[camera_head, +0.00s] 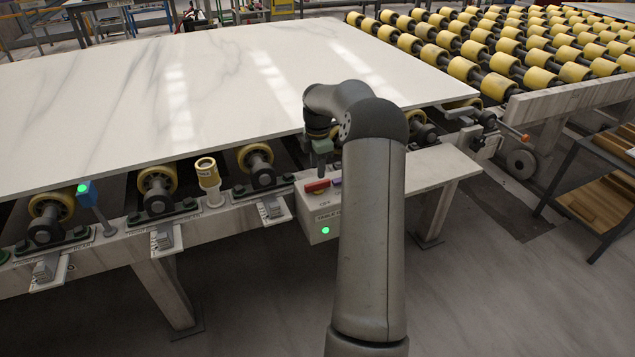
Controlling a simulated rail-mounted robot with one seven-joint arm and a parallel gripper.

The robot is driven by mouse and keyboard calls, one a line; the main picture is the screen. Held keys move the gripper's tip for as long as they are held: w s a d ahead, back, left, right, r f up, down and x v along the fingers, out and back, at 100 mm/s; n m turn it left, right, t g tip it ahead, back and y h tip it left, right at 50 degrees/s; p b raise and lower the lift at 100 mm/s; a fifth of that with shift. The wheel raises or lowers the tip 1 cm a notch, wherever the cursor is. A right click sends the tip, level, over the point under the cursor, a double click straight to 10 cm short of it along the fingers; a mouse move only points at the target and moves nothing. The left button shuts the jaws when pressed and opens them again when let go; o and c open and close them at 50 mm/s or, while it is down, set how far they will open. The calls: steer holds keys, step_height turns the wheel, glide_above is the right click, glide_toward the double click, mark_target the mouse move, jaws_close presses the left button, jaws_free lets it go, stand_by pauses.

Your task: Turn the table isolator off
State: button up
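The table isolator looks to be the pale box (309,216) on the front rail of the slab table, with partly hidden lettering on its front. A red handle (317,186) lies on its top, with a purple piece beside it. A green light (325,230) glows low on its front. My gripper (321,163) points down just above the red handle, small in view and partly hidden by my arm. I cannot tell whether its fingers are open or touch the handle. My arm covers the right side of the box.
A large white stone slab (190,85) lies on the roller table, close behind my gripper. Yellow rollers (158,181) and a yellow-topped post (208,178) stand along the rail to the left. A blue sensor (87,193) with a green light is further left. The floor in front is clear.

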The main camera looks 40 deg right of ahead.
mark_target(318, 183)
step_height(318, 183, down, 6)
steer(key=shift+r, duration=0.1)
jaws_close()
